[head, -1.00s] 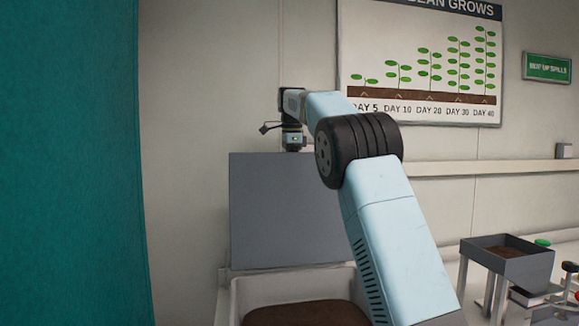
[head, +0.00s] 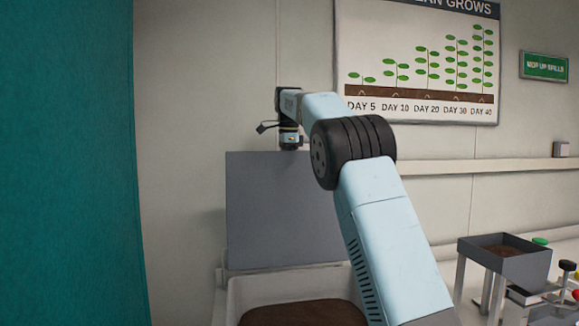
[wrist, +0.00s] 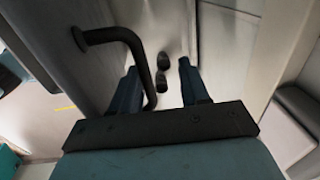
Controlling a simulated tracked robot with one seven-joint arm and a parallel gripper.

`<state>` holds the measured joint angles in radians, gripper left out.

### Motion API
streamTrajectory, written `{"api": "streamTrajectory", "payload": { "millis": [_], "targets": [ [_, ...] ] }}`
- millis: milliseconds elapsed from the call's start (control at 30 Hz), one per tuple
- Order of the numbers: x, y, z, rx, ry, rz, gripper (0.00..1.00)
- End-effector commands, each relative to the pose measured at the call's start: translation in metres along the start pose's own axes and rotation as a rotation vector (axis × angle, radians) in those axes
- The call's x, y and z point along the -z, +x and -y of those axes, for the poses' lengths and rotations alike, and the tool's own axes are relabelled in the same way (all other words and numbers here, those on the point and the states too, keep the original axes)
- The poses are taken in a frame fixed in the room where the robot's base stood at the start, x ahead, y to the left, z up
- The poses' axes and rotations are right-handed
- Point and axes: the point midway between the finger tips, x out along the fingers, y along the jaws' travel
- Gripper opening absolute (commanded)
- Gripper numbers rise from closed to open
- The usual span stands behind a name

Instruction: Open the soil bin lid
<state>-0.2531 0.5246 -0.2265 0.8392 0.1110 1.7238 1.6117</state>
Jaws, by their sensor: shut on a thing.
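The soil bin lid (head: 285,215) is a flat grey panel standing upright at the back of the bin, and the bin is open. Dark brown soil (head: 303,315) shows inside the pale bin (head: 234,298). My gripper (wrist: 162,72) is at the lid's top edge; its fingers are hidden in the head view. In the wrist view, the black bent handle (wrist: 128,42) runs down between the two dark fingers. The gripper is shut on this handle, though the contact is not clear.
A teal surface (head: 70,160) fills the left side. A grey tray of soil (head: 505,258) on legs stands at the right, with small coloured items beside it. A wall ledge (head: 440,167) and a bean growth poster (head: 418,60) are behind my arm.

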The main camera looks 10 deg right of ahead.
Motion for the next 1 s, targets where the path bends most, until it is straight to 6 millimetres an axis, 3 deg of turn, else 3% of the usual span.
{"api": "streamTrajectory", "payload": {
  "millis": [467,1000],
  "targets": [
    [-0.001,-0.002,0.001,-0.003,-0.002,0.002,0.38],
    [0.0,-0.058,0.001,0.0,0.0,0.001,0.38]
  ]
}}
